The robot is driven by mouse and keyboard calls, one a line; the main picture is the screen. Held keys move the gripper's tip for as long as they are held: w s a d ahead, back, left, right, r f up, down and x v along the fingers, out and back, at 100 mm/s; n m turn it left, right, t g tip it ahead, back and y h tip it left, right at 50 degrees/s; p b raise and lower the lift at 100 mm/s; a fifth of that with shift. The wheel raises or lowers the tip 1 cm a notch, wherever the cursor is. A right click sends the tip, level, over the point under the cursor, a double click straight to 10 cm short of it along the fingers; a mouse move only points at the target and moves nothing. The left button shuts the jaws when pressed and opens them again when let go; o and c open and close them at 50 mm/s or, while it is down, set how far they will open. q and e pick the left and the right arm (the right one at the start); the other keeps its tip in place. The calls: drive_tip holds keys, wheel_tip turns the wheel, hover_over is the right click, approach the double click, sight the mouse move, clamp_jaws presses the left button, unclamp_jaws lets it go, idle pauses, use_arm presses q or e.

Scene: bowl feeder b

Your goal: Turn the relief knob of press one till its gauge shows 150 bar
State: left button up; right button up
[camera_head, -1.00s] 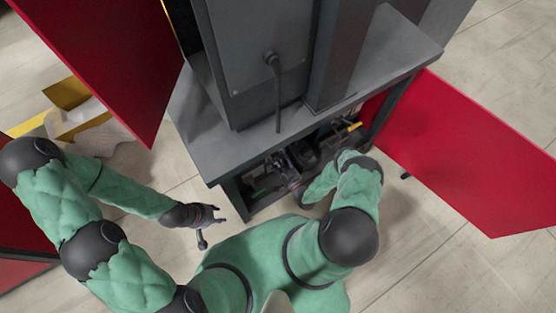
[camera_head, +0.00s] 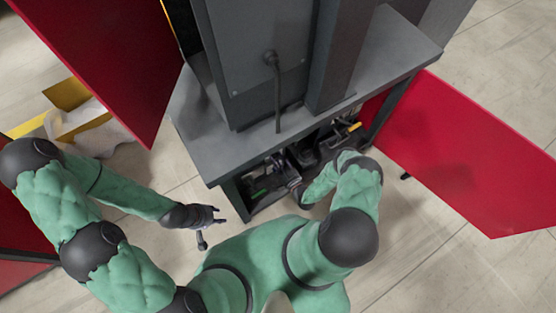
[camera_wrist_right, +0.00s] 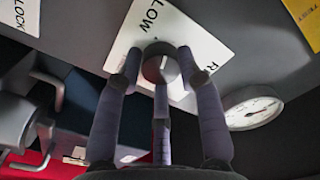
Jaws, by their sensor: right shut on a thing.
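The relief knob (camera_wrist_right: 160,66) shows in the right wrist view. It is a dark round knob with a light mark on its face, set on a white label plate (camera_wrist_right: 195,40) with partly hidden lettering that includes "LOW". My right gripper (camera_wrist_right: 162,72) is shut on the knob, its fingers around the rim. A round white gauge (camera_wrist_right: 252,108) is to the right of the knob, seen at a slant; its reading is too small to tell. In the head view the right gripper is hidden inside the press's lower bay. My left gripper (camera_head: 212,216) hangs empty above the floor, left of the press.
The grey press (camera_head: 262,60) stands on a table-like frame with an open bay below. A red panel (camera_head: 470,150) is at the right and another red panel (camera_head: 110,55) at the upper left. A yellow box (camera_head: 75,105) lies on the floor at left.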

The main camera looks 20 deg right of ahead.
drive_tip(key=m, duration=0.5)
drive_tip(key=shift+a+f, duration=0.1)
drive_tip(key=shift+a, duration=0.1)
drive_tip(key=m, duration=1)
drive_tip(key=shift+a+m, duration=0.1)
drive_tip(key=shift+m, duration=0.3)
drive_tip(key=m, duration=0.4)
drive_tip(key=shift+r+m, duration=0.2)
drive_tip(key=shift+m, duration=0.2)
drive_tip(key=o, duration=1.1)
drive_tip(key=shift+s+d, duration=0.25)
drive_tip(key=shift+s, duration=0.2)
drive_tip(key=s, duration=0.3)
drive_tip(key=s+d, duration=0.1)
drive_tip(key=s, duration=0.7)
drive_tip(key=shift+d, duration=0.15)
